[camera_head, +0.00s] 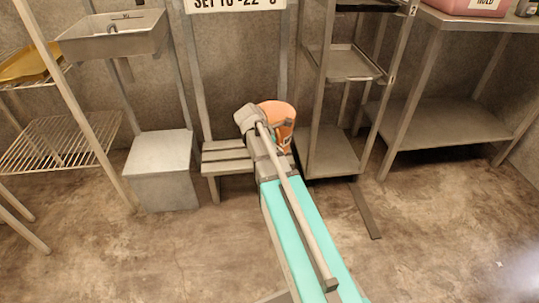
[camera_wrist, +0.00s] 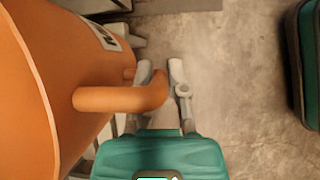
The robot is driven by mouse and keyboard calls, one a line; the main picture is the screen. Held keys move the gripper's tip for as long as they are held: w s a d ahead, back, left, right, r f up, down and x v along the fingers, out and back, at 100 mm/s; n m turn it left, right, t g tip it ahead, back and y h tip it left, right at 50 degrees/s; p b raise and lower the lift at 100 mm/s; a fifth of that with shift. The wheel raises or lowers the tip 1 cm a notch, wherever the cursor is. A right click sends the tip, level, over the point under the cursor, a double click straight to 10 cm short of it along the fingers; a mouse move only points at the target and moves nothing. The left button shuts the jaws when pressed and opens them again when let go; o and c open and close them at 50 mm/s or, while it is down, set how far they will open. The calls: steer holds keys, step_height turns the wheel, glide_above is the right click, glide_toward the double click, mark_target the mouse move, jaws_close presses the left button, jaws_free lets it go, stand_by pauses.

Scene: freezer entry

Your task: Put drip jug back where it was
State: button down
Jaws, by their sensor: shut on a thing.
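The orange drip jug (camera_head: 283,113) shows in the head view at the end of my arm, partly hidden behind it. In the wrist view the jug (camera_wrist: 45,85) fills the left side, with a pale label near its top edge. My gripper (camera_wrist: 160,72) is shut on the jug's orange handle (camera_wrist: 110,99), whose bent end lies between the fingers. In the head view the jug appears above or in front of the right end of a low slatted bench (camera_head: 225,157). I cannot tell whether it touches the bench.
A grey box (camera_head: 160,165) stands on the floor under a steel sink (camera_head: 113,35). A tall rack with trays (camera_head: 345,62) stands just right of the jug. A steel table (camera_head: 450,125) is further right. A wire shelf (camera_head: 60,140) is at left. The front floor is open.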

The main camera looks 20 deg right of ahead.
steer(key=w+f, duration=0.1)
steer(key=w, duration=0.1)
steer(key=w+f+b, duration=0.1)
steer(key=w+d+b, duration=0.1)
steer(key=w, duration=0.1)
steer(key=shift+w+f, duration=0.35)
steer(key=shift+f, duration=0.05)
steer(key=w+f+b, duration=0.1)
steer(key=f+b, duration=0.1)
steer(key=w+f+b, duration=0.1)
steer(key=b, duration=0.1)
steer(key=shift+w+d+f, duration=0.25)
steer(key=shift+w+f, duration=0.05)
steer(key=shift+w+f+b, duration=0.4)
steer(key=shift+w+d+f+b, duration=0.15)
steer(key=shift+w+f+b, duration=0.25)
steer(key=shift+f+b, duration=1.6)
steer(key=shift+f, duration=0.05)
steer(key=c, duration=0.7)
jaws_free()
steer(key=shift+o, duration=0.2)
